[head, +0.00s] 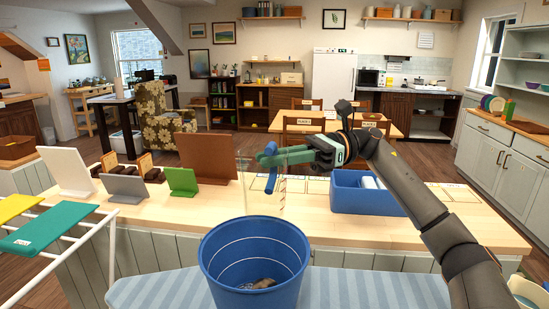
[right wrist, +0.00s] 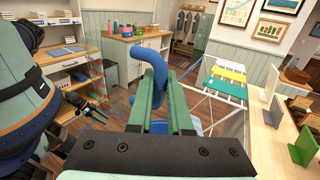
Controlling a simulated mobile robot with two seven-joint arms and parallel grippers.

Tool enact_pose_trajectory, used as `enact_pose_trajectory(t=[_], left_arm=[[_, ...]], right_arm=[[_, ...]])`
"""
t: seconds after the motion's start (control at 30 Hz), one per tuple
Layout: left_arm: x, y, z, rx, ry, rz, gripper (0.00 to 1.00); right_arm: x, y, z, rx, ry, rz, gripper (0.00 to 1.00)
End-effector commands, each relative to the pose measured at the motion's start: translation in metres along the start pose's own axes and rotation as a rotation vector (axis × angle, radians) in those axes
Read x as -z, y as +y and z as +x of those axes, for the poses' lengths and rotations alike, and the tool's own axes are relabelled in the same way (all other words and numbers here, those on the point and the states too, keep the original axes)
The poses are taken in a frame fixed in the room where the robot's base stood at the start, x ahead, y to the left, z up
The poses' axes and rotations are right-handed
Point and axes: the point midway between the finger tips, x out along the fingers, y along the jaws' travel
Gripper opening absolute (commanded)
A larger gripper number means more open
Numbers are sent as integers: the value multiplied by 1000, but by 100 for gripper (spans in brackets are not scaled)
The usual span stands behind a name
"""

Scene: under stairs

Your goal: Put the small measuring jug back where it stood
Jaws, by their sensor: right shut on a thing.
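The measuring jug is clear, with a blue handle (head: 268,155) and faint red marks on its body, which is hard to make out. My right gripper (head: 283,157) is shut on the handle and holds the jug above the wooden counter, behind the blue bucket. The right wrist view shows the curved blue handle (right wrist: 150,62) between the green fingers (right wrist: 160,108). Dark outlines (head: 318,187) are marked on the counter beyond and right of the jug. My left gripper (right wrist: 92,108) shows small and dark in the right wrist view; its opening is unclear.
A blue bucket (head: 222,262) with something inside stands on a striped ironing board (head: 375,290). A blue box (head: 345,198) sits on the counter to the right. Upright boards, brown (head: 207,155), green (head: 182,181), grey (head: 125,188) and white (head: 66,168), stand left. A drying rack (head: 85,245) is at far left.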

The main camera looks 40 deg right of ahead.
Motion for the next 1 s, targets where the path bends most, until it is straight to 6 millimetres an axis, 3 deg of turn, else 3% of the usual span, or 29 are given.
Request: enact_pose_trajectory(t=[0.07, 0.1, 0.2, 0.57, 1.0], left_arm=[[0, 0, 0, 0, 0, 0, 50], [-19, -13, 1, 31, -11, -11, 50], [-42, -33, -1, 81, -4, -22, 50], [-38, -31, 0, 75, -1, -20, 50], [-37, -31, 0, 75, -1, -20, 50]], right_arm=[[0, 0, 0, 0, -1, 0, 0], [0, 0, 0, 1, -1, 0, 0], [3, 1, 1, 1, 1, 3, 0], [45, 25, 28, 56, 1, 8, 0], [152, 88, 100, 215, -3, 10, 0]])
